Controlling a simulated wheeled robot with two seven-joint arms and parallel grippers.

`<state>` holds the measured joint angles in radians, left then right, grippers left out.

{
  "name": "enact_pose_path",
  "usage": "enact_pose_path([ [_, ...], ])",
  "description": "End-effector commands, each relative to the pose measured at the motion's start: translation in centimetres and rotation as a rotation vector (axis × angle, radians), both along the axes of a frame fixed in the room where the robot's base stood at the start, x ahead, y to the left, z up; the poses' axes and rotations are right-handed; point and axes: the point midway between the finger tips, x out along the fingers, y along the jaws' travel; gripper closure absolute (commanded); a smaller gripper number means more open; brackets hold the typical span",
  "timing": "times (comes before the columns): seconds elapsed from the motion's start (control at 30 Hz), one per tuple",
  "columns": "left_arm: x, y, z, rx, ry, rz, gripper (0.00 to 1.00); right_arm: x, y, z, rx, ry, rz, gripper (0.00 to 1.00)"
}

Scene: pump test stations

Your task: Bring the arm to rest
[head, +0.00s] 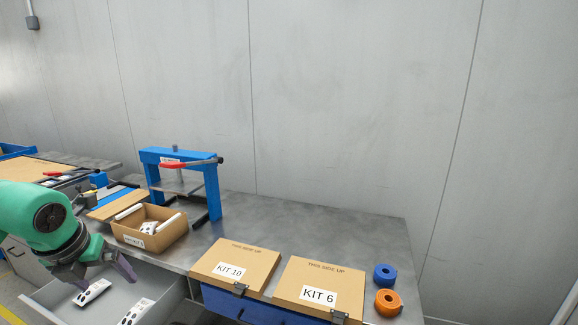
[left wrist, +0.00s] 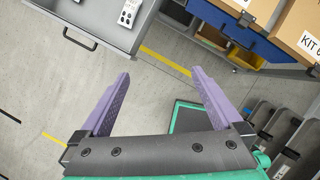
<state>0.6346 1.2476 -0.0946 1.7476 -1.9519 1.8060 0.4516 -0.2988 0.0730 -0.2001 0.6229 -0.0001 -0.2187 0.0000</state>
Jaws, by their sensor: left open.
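My left arm, green with a dark wrist, comes in from the left in the head view. Its left gripper (head: 108,281) hangs over the open grey drawer (head: 58,300) below the bench. In the left wrist view the two purple fingers of the left gripper (left wrist: 160,76) are spread wide. Nothing is between them but the floor further away. My right gripper is in neither view.
The drawer holds white parts with dark holes (head: 92,292). On the bench (head: 300,215) stand a cardboard bin (head: 126,235), a blue press (head: 213,190), boxes KIT 10 (head: 250,257) and KIT 6 (head: 335,280), and blue (head: 385,274) and orange (head: 388,303) tape rolls. The bench's back right is clear.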

Motion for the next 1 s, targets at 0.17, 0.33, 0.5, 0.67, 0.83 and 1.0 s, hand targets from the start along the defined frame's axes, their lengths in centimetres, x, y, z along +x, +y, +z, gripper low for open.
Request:
enact_pose_path([
  [0.17, 2.0, -3.9, -2.9, -0.218, -0.01, -0.085, 0.0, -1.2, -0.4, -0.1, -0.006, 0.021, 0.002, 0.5],
  [0.33, 4.3, -8.5, -5.6, -0.52, -0.048, -0.131, 0.0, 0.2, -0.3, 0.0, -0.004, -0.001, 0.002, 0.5],
  [0.5, 8.1, -12.7, -9.1, -1.014, -0.148, -0.008, 0.0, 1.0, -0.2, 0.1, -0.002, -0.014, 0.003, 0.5],
  [0.67, 11.6, -10.4, -17.8, -1.454, -0.284, 0.49, 0.0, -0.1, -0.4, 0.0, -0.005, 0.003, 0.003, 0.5],
  [0.83, 8.7, -5.5, -32.2, -1.55, -0.348, 1.123, 0.0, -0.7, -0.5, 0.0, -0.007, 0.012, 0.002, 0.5],
  [1.0, 0.0, -3.7, -45.4, -1.42, -0.322, 1.646, 0.0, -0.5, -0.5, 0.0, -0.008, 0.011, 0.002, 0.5],
])
